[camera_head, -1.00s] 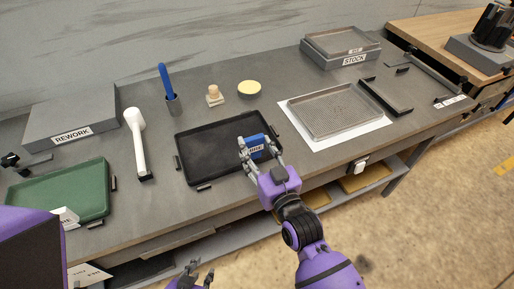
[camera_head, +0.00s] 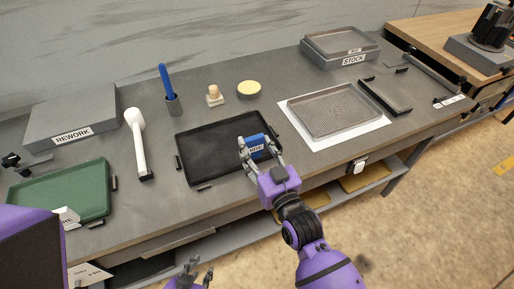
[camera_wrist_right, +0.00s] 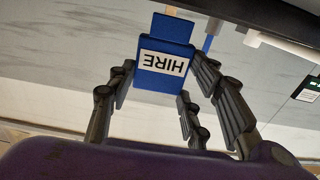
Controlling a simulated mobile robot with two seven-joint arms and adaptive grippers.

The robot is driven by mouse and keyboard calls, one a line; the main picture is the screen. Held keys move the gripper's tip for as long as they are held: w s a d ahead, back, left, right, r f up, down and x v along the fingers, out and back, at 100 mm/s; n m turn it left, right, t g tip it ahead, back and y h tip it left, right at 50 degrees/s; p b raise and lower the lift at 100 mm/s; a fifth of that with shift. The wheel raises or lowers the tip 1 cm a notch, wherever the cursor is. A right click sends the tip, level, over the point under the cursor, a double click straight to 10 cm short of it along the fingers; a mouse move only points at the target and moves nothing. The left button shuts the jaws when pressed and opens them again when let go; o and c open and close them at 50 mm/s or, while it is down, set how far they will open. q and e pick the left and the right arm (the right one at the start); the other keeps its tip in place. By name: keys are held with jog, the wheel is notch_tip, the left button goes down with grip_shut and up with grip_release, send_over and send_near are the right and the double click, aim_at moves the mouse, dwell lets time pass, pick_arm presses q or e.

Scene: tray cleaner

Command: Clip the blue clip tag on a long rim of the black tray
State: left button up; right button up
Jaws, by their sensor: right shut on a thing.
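The blue clip tag (camera_head: 255,142) has a white label, which reads HIRE upside down in the right wrist view, where the tag shows (camera_wrist_right: 165,80). My right gripper (camera_head: 254,147) is shut on it, with fingers on both sides. The tag appears over the right part of the black tray (camera_head: 205,150), near its right short end. I cannot tell whether it touches a rim. The black tray lies flat and empty on the grey bench. My left gripper (camera_head: 195,273) is low at the bottom edge, fingers apart, seemingly empty.
A green tray (camera_head: 85,190) and white-handled brush (camera_head: 137,145) are left. A blue-handled tool in a holder (camera_head: 168,85), a wooden stamp (camera_head: 214,96) and a yellow round pad (camera_head: 249,88) stand behind. A grey mesh tray (camera_head: 335,108) lies right on white paper.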

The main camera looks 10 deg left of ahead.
aim_at(255, 153)
pick_arm(q)
jog(key=shift+w+r, duration=0.1)
jog(key=shift+r, duration=0.1)
pick_arm(e)
jog(key=shift+r, duration=0.1)
pick_arm(q)
jog(key=shift+w+d+r, duration=0.15)
jog(key=shift+w+d, duration=0.2)
jog(key=shift+w, duration=0.25)
pick_arm(e)
jog(key=shift+f, duration=0.3)
jog(key=shift+f, duration=0.2)
jog(key=shift+f+b, duration=0.3)
jog(key=shift+f, duration=0.2)
pick_arm(q)
jog(key=s+f, duration=0.2)
jog(key=shift+s+a, duration=0.3)
jog(key=shift+a, duration=0.05)
pick_arm(e)
jog(key=shift+f, duration=0.2)
jog(key=shift+f, duration=0.1)
pick_arm(q)
jog(key=shift+w+d+f+b, duration=0.25)
jog(key=shift+d+f+b, duration=0.05)
jog(key=shift+d+b, duration=0.05)
pick_arm(e)
jog(key=shift+f, duration=0.5)
